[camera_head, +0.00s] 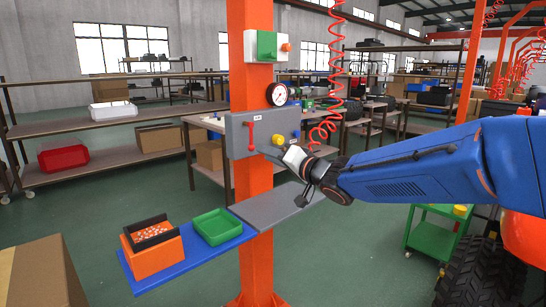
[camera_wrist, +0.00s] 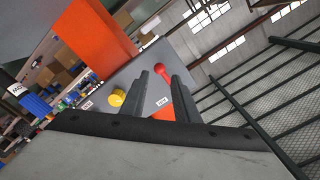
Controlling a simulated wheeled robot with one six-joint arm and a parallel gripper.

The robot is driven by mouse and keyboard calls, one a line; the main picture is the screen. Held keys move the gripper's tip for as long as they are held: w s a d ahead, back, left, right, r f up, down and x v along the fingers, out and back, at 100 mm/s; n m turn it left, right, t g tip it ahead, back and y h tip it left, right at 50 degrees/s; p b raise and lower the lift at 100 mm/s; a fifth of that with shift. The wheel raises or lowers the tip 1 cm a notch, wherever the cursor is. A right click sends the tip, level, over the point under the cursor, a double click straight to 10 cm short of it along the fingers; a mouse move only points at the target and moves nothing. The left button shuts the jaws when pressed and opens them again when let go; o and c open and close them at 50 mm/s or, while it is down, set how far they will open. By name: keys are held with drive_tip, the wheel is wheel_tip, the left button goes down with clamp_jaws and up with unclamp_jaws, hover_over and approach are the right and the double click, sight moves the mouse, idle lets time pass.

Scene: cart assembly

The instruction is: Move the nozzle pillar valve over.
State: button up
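A grey panel (camera_head: 236,152) is fixed to the orange pillar (camera_head: 250,90). The red lever (camera_head: 251,134), which looks like the valve handle, stands upright on the panel's left part. My gripper (camera_head: 275,153) is in front of the panel, to the lower right of the lever and just below a yellow knob (camera_head: 278,140). In the wrist view my gripper's two dark fingers (camera_wrist: 160,76) are apart, with nothing between them. The red lever's round end (camera_wrist: 160,69) shows beyond the fingertips, in line with the gap; its lower part is partly hidden by the fingers.
A gauge (camera_head: 277,94) and a box with a green plate (camera_head: 266,46) sit higher on the pillar. Below the panel, a grey shelf (camera_head: 270,207) and a blue shelf (camera_head: 190,258) stick out. The blue shelf bears an orange bin (camera_head: 155,262) and a green tray (camera_head: 216,228).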

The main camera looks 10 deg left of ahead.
sight(253, 149)
drive_tip(key=x, duration=0.6)
drive_tip(key=shift+w+a, duration=0.15)
drive_tip(key=shift+w, duration=0.05)
drive_tip(key=shift+c, duration=2.3)
drive_tip(key=shift+s+a, duration=0.1)
drive_tip(key=shift+s, duration=0.05)
drive_tip(key=shift+s+a+r, duration=0.2)
drive_tip(key=shift+s+a, duration=0.3)
drive_tip(key=shift+s, duration=0.15)
drive_tip(key=shift+c, duration=0.5)
drive_tip(key=shift+s+a+r, duration=0.1)
